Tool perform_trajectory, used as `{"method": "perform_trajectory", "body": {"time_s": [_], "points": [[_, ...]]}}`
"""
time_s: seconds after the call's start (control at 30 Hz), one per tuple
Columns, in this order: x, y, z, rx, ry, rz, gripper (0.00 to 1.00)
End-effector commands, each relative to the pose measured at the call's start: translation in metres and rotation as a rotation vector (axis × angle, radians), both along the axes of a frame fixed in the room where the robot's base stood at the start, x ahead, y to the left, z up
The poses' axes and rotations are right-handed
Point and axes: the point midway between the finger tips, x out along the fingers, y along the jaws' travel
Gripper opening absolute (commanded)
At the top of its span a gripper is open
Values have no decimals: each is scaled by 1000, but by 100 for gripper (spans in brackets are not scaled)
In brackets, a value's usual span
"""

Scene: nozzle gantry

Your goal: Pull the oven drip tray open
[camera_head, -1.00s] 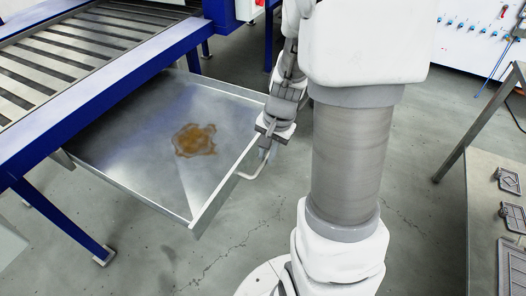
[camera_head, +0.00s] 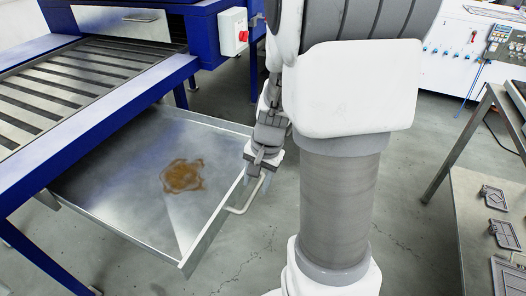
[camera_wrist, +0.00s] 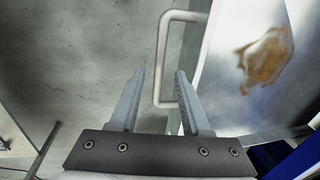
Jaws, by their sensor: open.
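The drip tray (camera_head: 120,165) is a shallow metal pan with a brown stain (camera_head: 183,176). It stands well out from under the blue-framed oven conveyor. Its bent-rod handle (camera_head: 248,200) is on the front wall, facing my arm. My gripper (camera_head: 257,172) is just above the handle in the head view. In the wrist view my gripper (camera_wrist: 160,74) is open, and the handle (camera_wrist: 163,60) runs between its two fingers in the picture. I cannot tell whether the fingers touch it. The tray (camera_wrist: 222,90) and stain also show there, at the right.
The blue conveyor frame (camera_head: 115,117) with slats stands left. A red switch (camera_head: 243,36) is on the oven side. A metal table (camera_head: 470,215) with small parts stands right, a white control panel (camera_head: 450,60) behind. Grey floor (camera_head: 235,262) is clear before the tray.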

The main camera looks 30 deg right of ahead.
Motion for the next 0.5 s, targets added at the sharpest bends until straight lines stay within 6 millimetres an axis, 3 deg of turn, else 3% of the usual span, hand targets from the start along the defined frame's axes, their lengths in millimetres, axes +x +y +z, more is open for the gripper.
{"method": "perform_trajectory", "body": {"time_s": [0.03, 0.2, 0.5], "points": [[-1, -1, 16, -2, -6, 1, 47], [-7, -6, 58, -3, -7, 1, 47], [-17, -14, 123, -3, -5, 0, 47]]}}
